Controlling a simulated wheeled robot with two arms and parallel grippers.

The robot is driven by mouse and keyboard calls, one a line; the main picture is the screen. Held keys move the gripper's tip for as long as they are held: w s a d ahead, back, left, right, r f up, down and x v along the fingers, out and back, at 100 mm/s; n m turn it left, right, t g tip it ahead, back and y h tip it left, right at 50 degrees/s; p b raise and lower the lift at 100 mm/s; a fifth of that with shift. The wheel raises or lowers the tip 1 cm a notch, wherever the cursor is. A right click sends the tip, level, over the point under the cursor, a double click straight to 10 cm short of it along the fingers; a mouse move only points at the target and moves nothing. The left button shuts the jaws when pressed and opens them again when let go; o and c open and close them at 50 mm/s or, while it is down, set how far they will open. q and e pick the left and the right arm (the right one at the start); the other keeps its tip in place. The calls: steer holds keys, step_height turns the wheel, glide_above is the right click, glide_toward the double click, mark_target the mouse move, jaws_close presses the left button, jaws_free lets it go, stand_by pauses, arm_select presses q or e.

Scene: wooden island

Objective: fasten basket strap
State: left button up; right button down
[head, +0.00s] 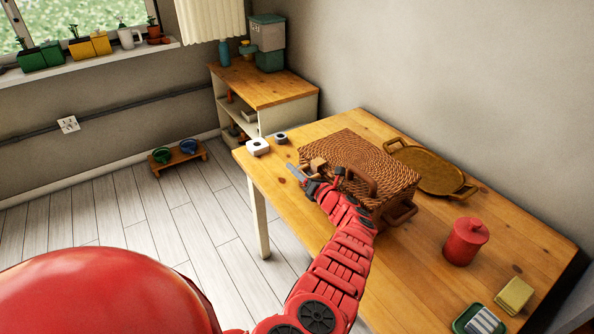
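The woven brown basket (385,168) stands on the wooden table with its lid down. A brown handle (357,182) rises at its front, and another handle (401,212) sits at its right side. A small brown block-like piece (318,165), possibly part of the strap, shows at the basket's left front corner. My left gripper (304,178) is at that corner, close to the piece. Its dark fingers are small here, and I cannot tell whether they are open or touch the strap. My red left forearm hides part of the basket's front. My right gripper is not in view.

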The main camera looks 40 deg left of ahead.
arm_select(q)
steer(key=shift+o, duration=0.4)
steer(key=shift+s, duration=0.1)
steer(key=shift+d, duration=0.3)
steer(key=p+v, duration=0.2)
steer(key=v, duration=1.4)
steer(key=shift+s+d, duration=0.15)
steer(key=shift+d, duration=0.2)
